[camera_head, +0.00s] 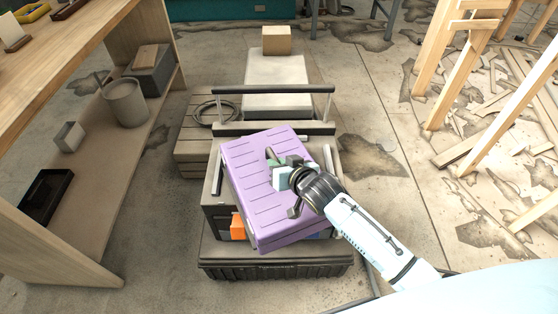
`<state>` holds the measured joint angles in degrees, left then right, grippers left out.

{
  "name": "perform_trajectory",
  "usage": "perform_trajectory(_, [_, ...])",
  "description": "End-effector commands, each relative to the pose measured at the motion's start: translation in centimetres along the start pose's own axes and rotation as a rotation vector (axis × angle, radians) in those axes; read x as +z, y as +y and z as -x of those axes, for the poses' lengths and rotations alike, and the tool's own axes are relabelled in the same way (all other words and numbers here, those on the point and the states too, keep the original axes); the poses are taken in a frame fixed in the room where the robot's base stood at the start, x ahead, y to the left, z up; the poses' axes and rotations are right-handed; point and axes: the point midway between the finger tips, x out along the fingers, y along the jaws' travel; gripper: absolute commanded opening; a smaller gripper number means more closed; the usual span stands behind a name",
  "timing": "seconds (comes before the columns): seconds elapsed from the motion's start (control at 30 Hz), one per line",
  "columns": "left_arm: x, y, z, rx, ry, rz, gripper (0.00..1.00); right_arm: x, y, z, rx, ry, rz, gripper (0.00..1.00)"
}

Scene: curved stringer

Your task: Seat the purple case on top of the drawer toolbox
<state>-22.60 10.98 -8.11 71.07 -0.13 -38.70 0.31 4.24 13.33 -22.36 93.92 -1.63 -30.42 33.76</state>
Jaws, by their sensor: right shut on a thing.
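The purple case (262,183) is a flat ribbed box in the middle of the head view. It lies over the drawer toolbox (215,219) and is turned at an angle to it. Its near end reaches over the toolbox's front edge, and I cannot tell whether it touches the toolbox top. My right gripper (283,172) is shut on the purple case at its upper face, near the handle. The toolbox is dark and mostly hidden under the case; an orange part (238,228) shows at its front left. My left gripper is not in view.
The toolbox stands on a wide dark base (275,262). Behind it are a dark bar handle (273,90), a wooden crate (196,150) with a coiled cable, and a pale box (276,85). A wooden shelf (100,200) stands left; wooden trestles (462,60) and scattered planks lie right.

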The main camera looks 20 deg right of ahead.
Motion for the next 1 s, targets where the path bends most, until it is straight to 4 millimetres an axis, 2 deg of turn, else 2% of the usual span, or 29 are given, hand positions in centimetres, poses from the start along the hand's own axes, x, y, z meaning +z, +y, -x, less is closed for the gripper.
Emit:
perform_trajectory(0.03, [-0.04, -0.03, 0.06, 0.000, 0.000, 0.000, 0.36, -0.57, -0.21, 0.01, -0.006, 0.014, 0.000, 0.00])
perform_trajectory(0.37, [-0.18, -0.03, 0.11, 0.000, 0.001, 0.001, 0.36, -0.37, -0.14, -0.10, -0.006, 0.013, -0.001, 0.00])
perform_trajectory(0.4, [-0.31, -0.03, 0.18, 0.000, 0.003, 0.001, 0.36, 0.21, 0.05, -0.13, -0.001, 0.001, -0.001, 0.17])
perform_trajectory(0.57, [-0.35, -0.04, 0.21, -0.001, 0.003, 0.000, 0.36, 0.18, 0.05, -0.11, -0.001, 0.001, -0.001, 0.38])
perform_trajectory(0.97, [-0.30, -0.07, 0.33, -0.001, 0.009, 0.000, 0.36, -0.07, -0.03, 0.35, 0.000, 0.000, -0.001, 0.38])
perform_trajectory(1.0, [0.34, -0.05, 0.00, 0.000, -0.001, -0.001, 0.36, -0.09, -0.04, 0.70, 0.000, 0.000, -0.001, 0.38])
